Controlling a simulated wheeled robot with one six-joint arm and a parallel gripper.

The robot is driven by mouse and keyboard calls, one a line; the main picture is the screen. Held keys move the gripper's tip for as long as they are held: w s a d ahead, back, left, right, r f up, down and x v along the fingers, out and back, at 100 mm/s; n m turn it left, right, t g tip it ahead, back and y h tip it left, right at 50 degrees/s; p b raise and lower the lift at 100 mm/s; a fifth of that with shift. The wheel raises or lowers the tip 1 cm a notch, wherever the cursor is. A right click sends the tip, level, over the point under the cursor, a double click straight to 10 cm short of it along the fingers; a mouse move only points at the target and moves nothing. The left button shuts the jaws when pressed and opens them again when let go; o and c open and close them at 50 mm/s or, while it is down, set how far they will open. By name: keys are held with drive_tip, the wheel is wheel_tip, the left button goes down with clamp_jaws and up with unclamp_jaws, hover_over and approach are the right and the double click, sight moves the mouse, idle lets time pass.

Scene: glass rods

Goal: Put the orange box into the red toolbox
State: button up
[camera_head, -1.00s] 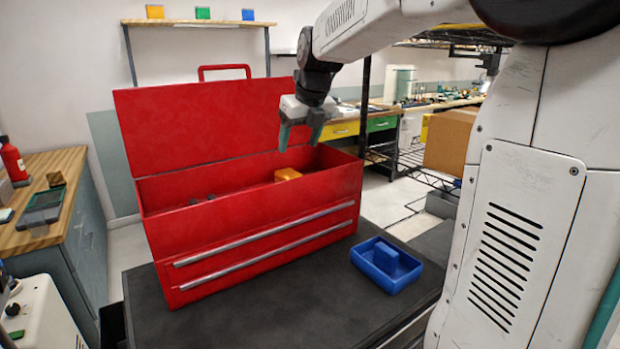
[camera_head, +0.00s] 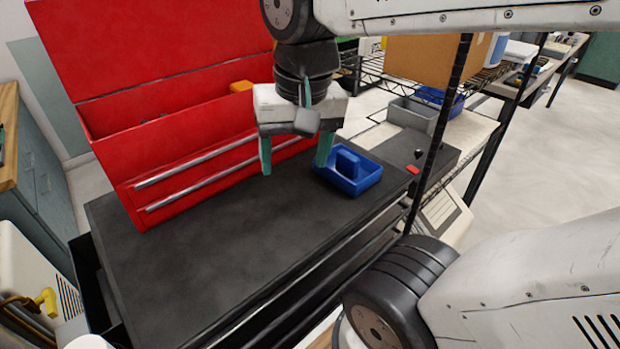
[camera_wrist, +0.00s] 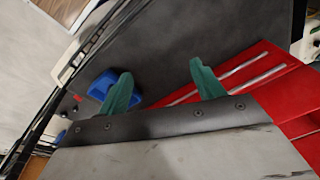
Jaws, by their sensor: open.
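The red toolbox (camera_head: 190,135) stands with its lid up on the dark bench top. The orange box (camera_head: 241,86) shows inside it at the right end, its lower part hidden by the toolbox wall. My gripper (camera_head: 296,165) is open with nothing between its green fingers, in front of the toolbox and above the bench top, close to the blue tray. In the wrist view the gripper (camera_wrist: 163,88) is also open, with the toolbox (camera_wrist: 275,90) to the right. The orange box is not seen in the wrist view.
A blue tray (camera_head: 368,179) holding a blue block (camera_head: 347,162) sits on the bench to the right of the toolbox, near my right finger. The bench top (camera_head: 210,240) is clear in front. A wire shelf with a post (camera_head: 440,130) stands to the right.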

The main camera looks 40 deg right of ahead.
drive_tip(key=s+n, duration=0.1)
drive_tip(key=s+f+n, duration=0.1)
drive_tip(key=n, duration=0.1)
drive_tip(key=s+f+n, duration=0.1)
drive_tip(key=s+n, duration=0.1)
drive_tip(key=shift+a+f+g, duration=0.25)
drive_tip(key=shift+g, duration=0.05)
idle(0.9)
